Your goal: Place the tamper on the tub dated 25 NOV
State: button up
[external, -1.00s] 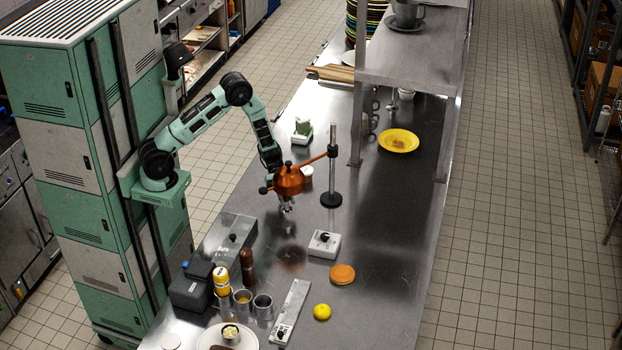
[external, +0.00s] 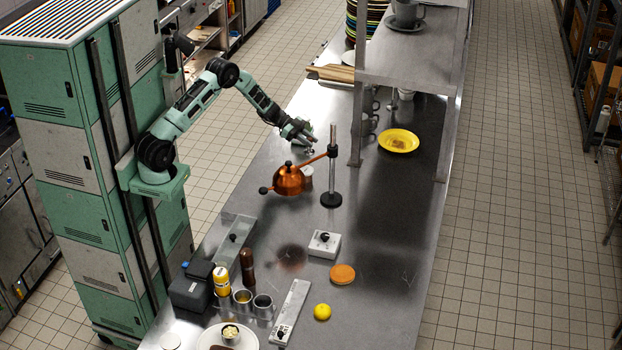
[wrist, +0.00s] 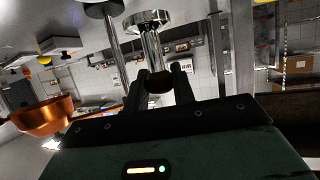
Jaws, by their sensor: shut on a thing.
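The tamper (wrist: 151,45), a chrome piece with a dark handle and a round metal foot, is held by the handle in my gripper (wrist: 159,82) in the wrist view. In the external view my gripper (external: 302,136) is above the counter, beyond the copper lamp, with the tamper (external: 308,151) hanging from it. A small white tub (external: 308,184) stands partly behind the lamp. I cannot read a date on any tub. The spot just below my gripper is partly hidden by the hand.
The copper lamp (external: 289,181) hangs on an arm from a metal post (external: 333,170) close to my gripper. A steel shelf (external: 410,65) rises behind. A yellow plate (external: 399,141) and a white box with a black knob (external: 325,244) stand on the counter.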

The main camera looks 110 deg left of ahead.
jog(key=s+a+r+n+y+p, duration=0.1)
jog(key=s+a+r+n+y, duration=0.5)
jog(key=a, duration=0.6)
jog(key=s+a+r+n+y+p, duration=0.1)
jog(key=s+a+r+y+p, duration=0.1)
jog(key=s+a+r, duration=0.65)
jog(key=shift+g, duration=0.3)
jog(key=a+f+p, duration=0.1)
jog(key=f, duration=0.3)
jog(key=a+f+p, duration=0.1)
jog(key=f, duration=0.3)
jog(key=w+a+f+p, duration=0.1)
jog(key=f, duration=0.3)
jog(key=shift+f, duration=0.2)
jog(key=shift+w+f+y, duration=0.1)
jog(key=shift+f+y, duration=0.2)
jog(key=shift+f, duration=0.1)
jog(key=shift+f, duration=0.15)
jog(key=o, duration=1)
